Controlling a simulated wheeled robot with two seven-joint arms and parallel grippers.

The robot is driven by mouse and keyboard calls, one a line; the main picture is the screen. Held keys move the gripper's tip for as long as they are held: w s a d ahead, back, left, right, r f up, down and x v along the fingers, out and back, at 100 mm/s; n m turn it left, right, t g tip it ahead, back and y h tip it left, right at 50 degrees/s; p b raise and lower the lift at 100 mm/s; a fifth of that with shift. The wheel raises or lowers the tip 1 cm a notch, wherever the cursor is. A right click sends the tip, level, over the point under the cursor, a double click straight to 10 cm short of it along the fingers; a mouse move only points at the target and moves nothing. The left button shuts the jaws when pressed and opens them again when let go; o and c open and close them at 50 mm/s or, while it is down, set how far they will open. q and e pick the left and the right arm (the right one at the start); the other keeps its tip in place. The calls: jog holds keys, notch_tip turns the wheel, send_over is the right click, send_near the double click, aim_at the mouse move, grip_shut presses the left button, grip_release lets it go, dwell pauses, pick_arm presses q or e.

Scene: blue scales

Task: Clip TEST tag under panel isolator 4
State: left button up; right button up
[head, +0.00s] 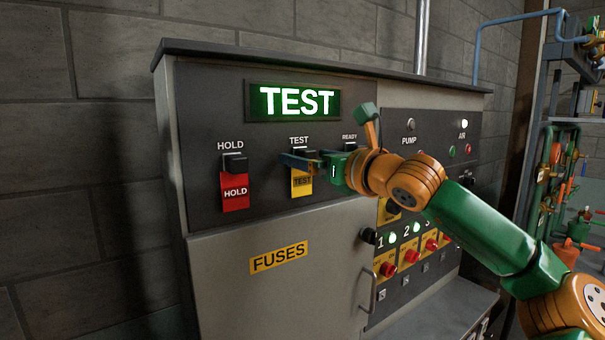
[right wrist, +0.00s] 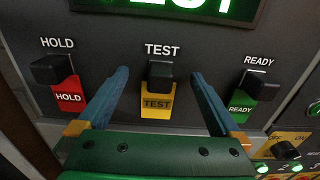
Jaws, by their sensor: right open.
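The yellow TEST tag (head: 302,184) hangs below a black clip (head: 302,157) under the word TEST on the cabinet face. The tag also shows in the right wrist view (right wrist: 157,106). My right gripper (head: 298,160) is open in front of it. In the right wrist view its two blue fingers (right wrist: 160,74) stand to either side of the clip and tag, with a gap on both sides. Numbered isolators with red knobs, such as isolator 1 (head: 388,269), sit low on the panel. Isolator 4 cannot be made out behind my right arm. My left gripper is out of view.
A red HOLD tag (head: 235,191) hangs to the left and a green READY tag (right wrist: 240,105) to the right. A lit green TEST display (head: 296,101) is above. The FUSES door (head: 279,257) has a handle, and a ledge (head: 440,312) juts out below the isolators.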

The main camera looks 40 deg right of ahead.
jog(key=shift+b, duration=0.35)
dwell(0.5)
grip_shut()
dwell(0.3)
dwell(0.9)
jog(key=s+b, duration=0.3)
jog(key=s, duration=0.3)
jog(key=shift+a+b, duration=0.35)
jog(key=shift+b, duration=0.05)
dwell(0.9)
jog(key=shift+f, duration=0.1)
